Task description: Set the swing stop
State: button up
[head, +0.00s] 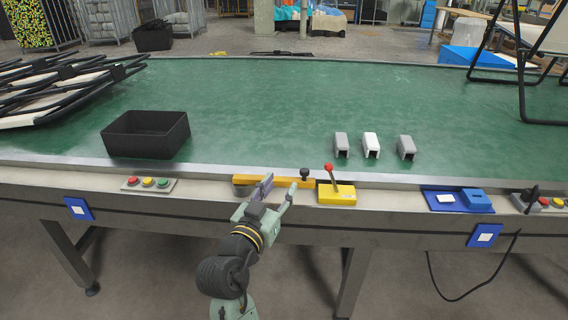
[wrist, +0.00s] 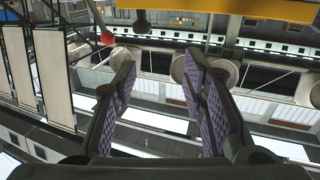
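An orange-yellow bar (head: 243,180) with an upright black knob (head: 305,173) lies along the near edge of the green table. Beside it on the right stands a yellow box (head: 337,197) with a red-tipped lever (head: 328,168). I cannot tell which part is the swing stop. My gripper (head: 279,187) is open and empty in front of the bar, left of the knob, and hides part of the bar. In the wrist view its purple-padded fingers (wrist: 160,62) stand apart. Ahead of them show the black knob (wrist: 141,20), the red ball (wrist: 107,38) and the yellow bar (wrist: 205,8).
A black bin (head: 147,135) and folded frames (head: 60,88) stand on the left of the green table (head: 260,120). Several grey and white brackets (head: 371,146) stand behind the yellow box. A button panel (head: 148,184) lies left, blue holders (head: 458,200) right. The table's middle is clear.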

aim_at(303, 172)
jog(key=shift+m+g+h, duration=0.4)
jog(key=shift+h, duration=0.3)
jog(key=p+x, duration=0.1)
jog(key=x, duration=0.2)
jog(key=d+x, duration=0.1)
jog(key=x, duration=0.2)
jog(key=f+p+x, duration=0.1)
jog(key=x, duration=0.2)
jog(key=shift+d+f+p, duration=0.1)
jog(key=shift+d+p, duration=0.25)
jog(key=shift+d, duration=0.05)
jog(key=shift+x, duration=0.8)
jog(key=shift+f, duration=0.1)
jog(key=shift+c, duration=0.3)
jog(key=shift+a, duration=0.1)
grip_shut()
